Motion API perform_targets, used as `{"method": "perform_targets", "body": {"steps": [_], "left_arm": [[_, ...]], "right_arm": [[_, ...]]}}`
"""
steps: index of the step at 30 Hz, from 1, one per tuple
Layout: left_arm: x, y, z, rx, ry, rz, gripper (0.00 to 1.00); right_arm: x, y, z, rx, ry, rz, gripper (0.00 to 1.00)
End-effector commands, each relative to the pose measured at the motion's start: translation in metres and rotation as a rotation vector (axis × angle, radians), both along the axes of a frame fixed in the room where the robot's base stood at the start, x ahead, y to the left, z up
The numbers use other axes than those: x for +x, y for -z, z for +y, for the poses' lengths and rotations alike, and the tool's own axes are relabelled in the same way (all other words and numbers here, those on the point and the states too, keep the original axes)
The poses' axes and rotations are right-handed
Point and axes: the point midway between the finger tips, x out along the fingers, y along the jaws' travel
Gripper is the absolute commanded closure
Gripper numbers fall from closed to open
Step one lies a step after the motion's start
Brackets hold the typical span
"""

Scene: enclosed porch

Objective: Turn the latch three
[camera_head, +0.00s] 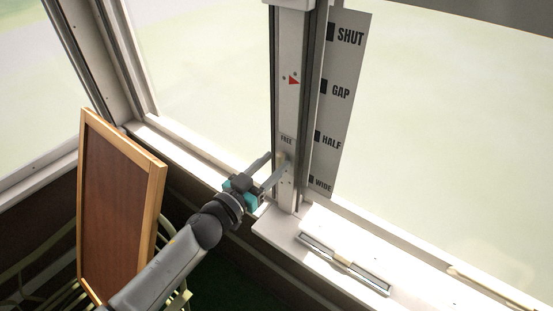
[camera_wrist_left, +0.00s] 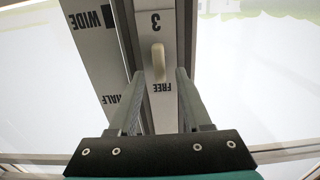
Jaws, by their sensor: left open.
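The latch (camera_wrist_left: 158,62) is a small cream lever on the white window post (camera_wrist_left: 165,100). It lies along the post, between a "3" label (camera_wrist_left: 155,22) and a "FREE" label (camera_wrist_left: 161,87). My left gripper (camera_wrist_left: 159,73) is open, with one finger on each side of the latch's line. I cannot tell whether either finger touches it. In the head view my left gripper (camera_head: 278,160) reaches the post just below its "FREE" label (camera_head: 286,140), and the latch is mostly hidden there. My right gripper is not in view.
A scale plate (camera_head: 340,90) marked SHUT, GAP, HALF and WIDE stands right of the post. A red arrow (camera_head: 293,80) is higher on the post. A wood-framed board (camera_head: 120,190) leans at left, near my left arm.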

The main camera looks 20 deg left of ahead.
Motion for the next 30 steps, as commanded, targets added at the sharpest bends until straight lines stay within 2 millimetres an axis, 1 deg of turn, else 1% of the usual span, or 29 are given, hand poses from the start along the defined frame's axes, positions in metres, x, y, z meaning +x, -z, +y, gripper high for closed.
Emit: {"method": "perform_targets", "body": {"steps": [3,6,16,17,27,29,30], "left_arm": [[0.01,0.0,-0.003,0.001,0.0,0.0,0.51],[0.014,0.0,-0.005,0.001,0.0,0.0,0.51],[0.016,0.0,-0.006,0.0,0.001,0.001,0.51],[0.016,0.0,-0.006,0.0,0.001,0.001,0.53],[0.016,0.0,-0.006,0.001,0.001,0.0,0.92],[0.016,0.0,-0.006,0.0,0.001,0.0,0.98],[0.016,0.0,-0.006,0.001,0.001,0.0,1.0]], "right_arm": [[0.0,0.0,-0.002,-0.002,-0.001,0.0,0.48],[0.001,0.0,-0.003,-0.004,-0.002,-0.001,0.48],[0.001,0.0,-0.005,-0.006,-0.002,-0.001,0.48],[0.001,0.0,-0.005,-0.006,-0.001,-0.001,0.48],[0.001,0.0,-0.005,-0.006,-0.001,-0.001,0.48],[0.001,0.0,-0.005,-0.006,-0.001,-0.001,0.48],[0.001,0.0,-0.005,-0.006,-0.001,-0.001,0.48]]}}
